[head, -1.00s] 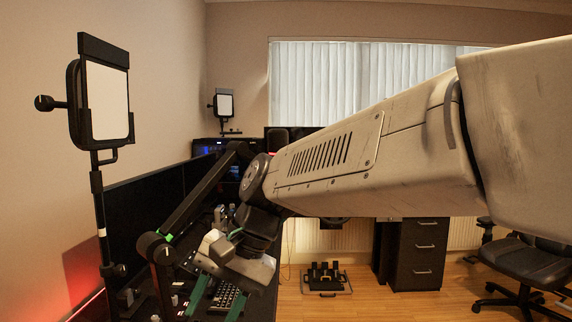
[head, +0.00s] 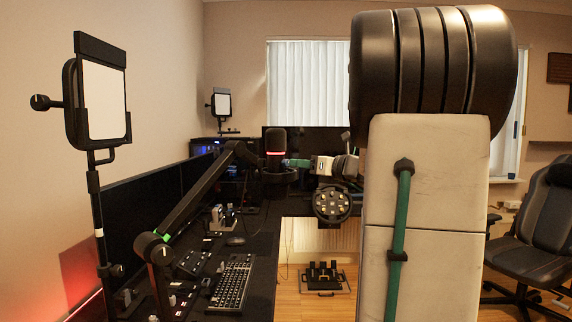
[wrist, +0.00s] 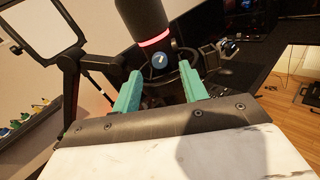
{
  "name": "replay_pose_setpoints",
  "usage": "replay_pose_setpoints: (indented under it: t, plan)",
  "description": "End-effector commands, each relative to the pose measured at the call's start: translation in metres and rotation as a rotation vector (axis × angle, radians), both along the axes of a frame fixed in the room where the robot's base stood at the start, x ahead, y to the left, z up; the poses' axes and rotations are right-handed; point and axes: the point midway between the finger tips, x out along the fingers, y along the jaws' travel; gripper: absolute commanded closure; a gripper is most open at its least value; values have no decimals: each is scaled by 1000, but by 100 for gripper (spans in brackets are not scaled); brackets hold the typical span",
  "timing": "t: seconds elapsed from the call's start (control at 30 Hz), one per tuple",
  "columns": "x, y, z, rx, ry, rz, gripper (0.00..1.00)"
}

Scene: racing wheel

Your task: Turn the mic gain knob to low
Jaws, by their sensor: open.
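The black microphone (head: 275,142) with a glowing red ring hangs on a boom arm in the head view. In the wrist view the microphone (wrist: 143,18) is straight ahead at the top. In the head view my gripper (head: 293,162) is right beside the microphone, and the knob is hidden.
The black boom arm (head: 195,195) reaches from the left to the microphone. A light panel (head: 105,100) stands at the left. A keyboard (head: 232,282) and control boxes lie on the dark desk below. Pedals (head: 325,277) stand on the open floor.

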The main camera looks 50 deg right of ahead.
Motion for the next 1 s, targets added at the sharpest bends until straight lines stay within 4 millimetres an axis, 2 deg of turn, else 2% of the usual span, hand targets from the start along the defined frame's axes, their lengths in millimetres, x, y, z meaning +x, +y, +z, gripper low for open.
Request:
replay_pose_setpoints:
  t: [0.1,0.3,0.63,0.67,0.8,1.0]
  plan:
    - [21,2,-1,1,1,4,57]
    - [43,2,-1,0,3,2,57]
    - [47,3,-1,-2,2,1,57]
    - [47,3,-1,-2,2,1,62]
    - [47,3,-1,-2,2,1,100]
    - [47,3,-1,-6,3,1,100]
